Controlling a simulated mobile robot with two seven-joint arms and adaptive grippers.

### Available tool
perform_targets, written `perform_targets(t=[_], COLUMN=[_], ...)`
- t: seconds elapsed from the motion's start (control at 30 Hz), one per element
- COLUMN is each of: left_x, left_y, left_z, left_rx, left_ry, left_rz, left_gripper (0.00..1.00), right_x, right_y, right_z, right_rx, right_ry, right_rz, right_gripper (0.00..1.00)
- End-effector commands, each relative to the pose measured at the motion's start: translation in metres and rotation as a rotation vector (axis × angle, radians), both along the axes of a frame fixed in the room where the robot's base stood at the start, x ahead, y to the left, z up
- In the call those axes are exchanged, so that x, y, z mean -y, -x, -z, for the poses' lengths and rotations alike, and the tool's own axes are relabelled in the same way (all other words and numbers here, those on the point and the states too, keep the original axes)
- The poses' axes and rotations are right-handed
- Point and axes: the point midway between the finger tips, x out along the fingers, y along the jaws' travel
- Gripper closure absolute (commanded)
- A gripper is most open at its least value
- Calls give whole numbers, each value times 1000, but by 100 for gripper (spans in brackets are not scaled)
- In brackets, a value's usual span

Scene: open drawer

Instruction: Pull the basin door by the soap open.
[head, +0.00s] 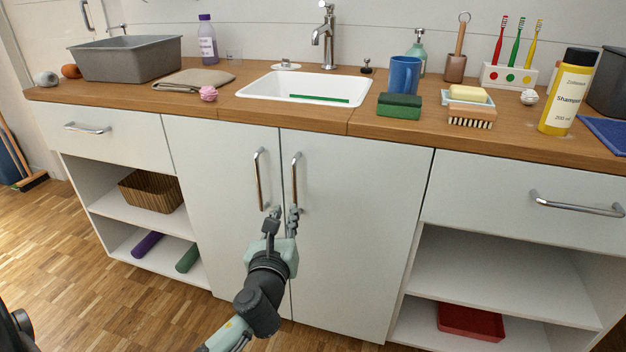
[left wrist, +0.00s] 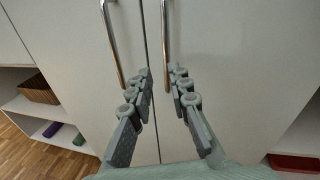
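The basin door by the soap (head: 360,220) is the right one of two white doors under the sink and is shut. Its upright metal handle (head: 294,180) is near the middle seam and also shows in the left wrist view (left wrist: 166,35). The soap (head: 468,94) lies on a dish on the counter above. My left gripper (head: 282,213) is open at the lower ends of both door handles. In the left wrist view its fingers (left wrist: 160,75) straddle the seam, with the right fingertip overlapping the right handle's lower end. I cannot tell if they touch. My right gripper is out of view.
The left basin door (head: 220,190) is shut, with its own handle (head: 259,178) close beside. Drawers and open shelves flank the doors; a wicker basket (head: 150,190) is left, a red tray (head: 470,322) right. The wood floor (head: 70,270) in front at left is clear.

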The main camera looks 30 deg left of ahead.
Motion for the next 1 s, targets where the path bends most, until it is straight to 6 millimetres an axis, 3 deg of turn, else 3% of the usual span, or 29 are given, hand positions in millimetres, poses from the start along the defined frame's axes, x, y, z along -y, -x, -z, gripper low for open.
perform_targets(t=[0.1, 0.2, 0.63, 1.0], left_x=[3, 1, -25, -29], left_y=[-3, -10, -66, -74], left_z=[-17, -22, -21, -21], left_rx=[-1, -1, -3, -4], left_ry=[-141, -176, -171, -169], left_rz=[20, 22, 21, 22], left_gripper=[82, 82, 82, 82], right_x=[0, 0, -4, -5], right_y=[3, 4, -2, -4], right_z=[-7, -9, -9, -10], right_rx=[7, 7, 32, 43], right_ry=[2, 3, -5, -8], right_rz=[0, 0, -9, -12], right_gripper=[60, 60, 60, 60])
